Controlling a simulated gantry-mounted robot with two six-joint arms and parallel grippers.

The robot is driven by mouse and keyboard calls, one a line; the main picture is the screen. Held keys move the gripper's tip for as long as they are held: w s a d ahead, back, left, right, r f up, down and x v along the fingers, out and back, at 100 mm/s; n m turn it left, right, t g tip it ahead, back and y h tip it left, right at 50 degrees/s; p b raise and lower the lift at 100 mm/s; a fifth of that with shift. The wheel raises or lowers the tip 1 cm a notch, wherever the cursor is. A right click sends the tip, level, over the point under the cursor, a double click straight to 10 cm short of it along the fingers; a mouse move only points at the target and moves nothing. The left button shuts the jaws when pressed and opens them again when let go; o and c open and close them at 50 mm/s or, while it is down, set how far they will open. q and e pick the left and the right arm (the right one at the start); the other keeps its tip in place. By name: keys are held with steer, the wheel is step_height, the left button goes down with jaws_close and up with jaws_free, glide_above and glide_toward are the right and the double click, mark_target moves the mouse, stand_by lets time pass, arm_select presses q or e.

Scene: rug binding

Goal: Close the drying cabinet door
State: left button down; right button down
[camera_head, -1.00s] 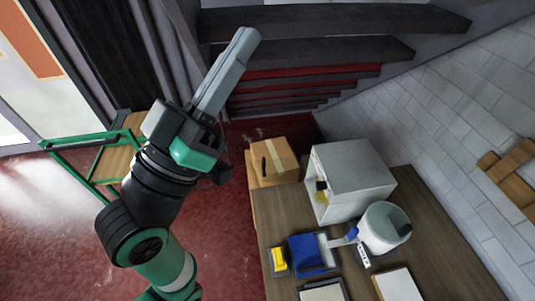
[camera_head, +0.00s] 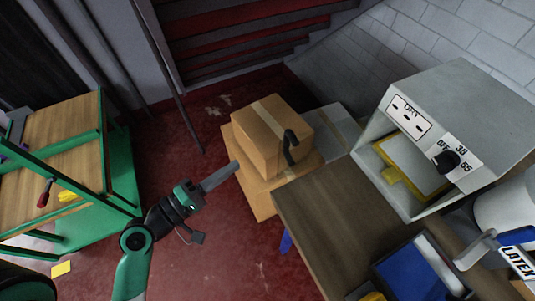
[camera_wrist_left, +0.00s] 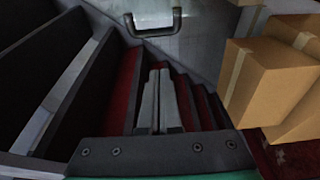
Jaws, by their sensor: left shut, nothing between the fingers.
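The drying cabinet (camera_head: 465,100) is a pale grey box at the right of the head view, with a DRY label and a black dial. Its front is open and shows a yellow-edged interior. A grey panel (camera_head: 335,125), which looks like its open door, stands left of it, partly hidden by a carton. A dark curved handle (camera_head: 290,148) shows in front of the carton; in the left wrist view a dark handle (camera_wrist_left: 153,24) sits on a grey surface. My left gripper (camera_head: 236,165) is shut and empty, left of the handle and apart from it. My right gripper is out of view.
Stacked cartons (camera_head: 262,140) stand beside the wooden bench (camera_head: 325,215). A blue tray (camera_head: 420,270) and a white LATEX bucket (camera_head: 505,215) are by the cabinet. A green-framed cart (camera_head: 125,170) is at left. Red floor between cart and bench is open.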

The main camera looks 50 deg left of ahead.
arm_select(q)
steer(key=w+d+p, duration=0.1)
steer(key=w+d, duration=0.3)
steer(key=w, duration=0.4)
steer(key=shift+w+d, duration=0.2)
steer(key=shift+w, duration=0.2)
steer(key=shift+d, duration=0.1)
